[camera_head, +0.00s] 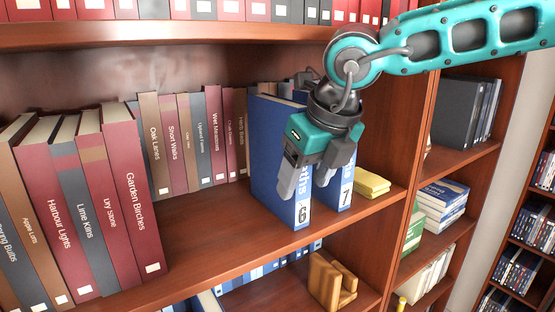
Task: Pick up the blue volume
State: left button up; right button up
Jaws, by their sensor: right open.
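Two blue volumes stand upright side by side on the middle shelf. The left one, numbered 6 (268,155), shows its broad cover and the foot of its spine. The right one, numbered 7 (347,192), shows mostly its lower spine. My right gripper (306,184) comes down from the upper right and is open. Its fingers hang in front of the volumes, one on either side of volume 6's spine in the picture. Touch or depth cannot be told. The gripper hides the upper spines. My left gripper is not in view.
Dark red, grey and brown books (130,195) fill the shelf's left. A yellow book stack (371,184) lies right of volume 7, before the upright divider (410,150). An upper shelf (180,32) runs overhead. Below are blue books and a wooden object (325,283).

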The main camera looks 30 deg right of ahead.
jog(key=shift+f+b, duration=0.15)
jog(key=shift+b, duration=0.2)
jog(key=shift+c, duration=0.3)
grip_shut()
dwell(0.6)
